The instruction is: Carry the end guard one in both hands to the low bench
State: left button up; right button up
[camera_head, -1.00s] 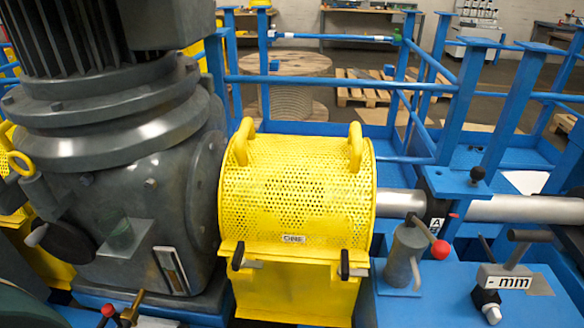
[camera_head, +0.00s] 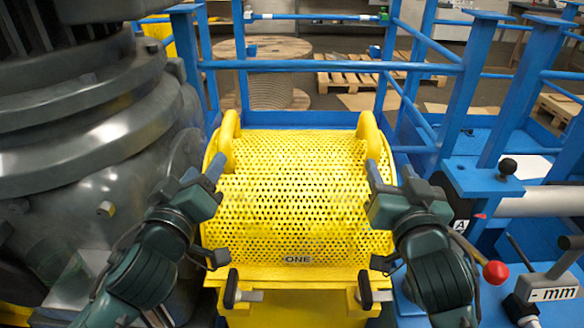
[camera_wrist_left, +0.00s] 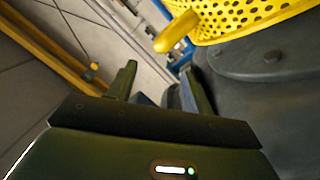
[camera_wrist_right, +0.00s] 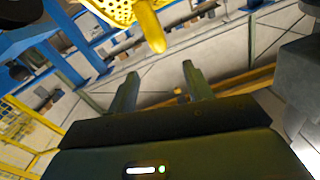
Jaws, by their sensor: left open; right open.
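The end guard one (camera_head: 295,205) is a yellow perforated cover labelled ONE, seated over the shaft beside the grey gearbox. It has a yellow left handle (camera_head: 229,135) and a yellow right handle (camera_head: 370,135) on top. My left gripper (camera_head: 217,172) is open at the guard's left side, near the left handle, which also shows beyond its fingers in the left wrist view (camera_wrist_left: 178,34). My right gripper (camera_head: 376,174) is open near the right handle, seen beyond its fingers in the right wrist view (camera_wrist_right: 151,30). Both grippers are empty. I cannot pick out the low bench.
The grey gearbox (camera_head: 80,130) stands close on the left. Blue railings (camera_head: 330,66) run behind the guard. On the right are a shaft (camera_head: 530,202), a red-knobbed lever (camera_head: 495,272) and a black-knobbed post (camera_head: 507,167). Black clamp handles (camera_head: 364,289) sit at the guard's front.

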aim_at(227, 126)
pick_arm(q)
jog(key=w, duration=0.4)
jog(key=w+d, duration=0.1)
jog(key=w, duration=0.8)
jog(key=shift+w+d+f, duration=0.1)
jog(key=shift+d, duration=0.15)
pick_arm(e)
jog(key=w, duration=1.3)
jog(key=shift+w+a+f, duration=0.1)
jog(key=shift+a, duration=0.1)
pick_arm(q)
jog(key=shift+c, duration=0.4)
pick_arm(e)
jog(key=shift+c, duration=0.4)
pick_arm(q)
grip_shut()
pick_arm(e)
grip_shut()
jog(key=shift+a, duration=0.1)
pick_arm(q)
jog(key=shift+d+r, duration=0.1)
jog(key=shift+r, duration=0.3)
pick_arm(e)
jog(key=shift+r, duration=0.35)
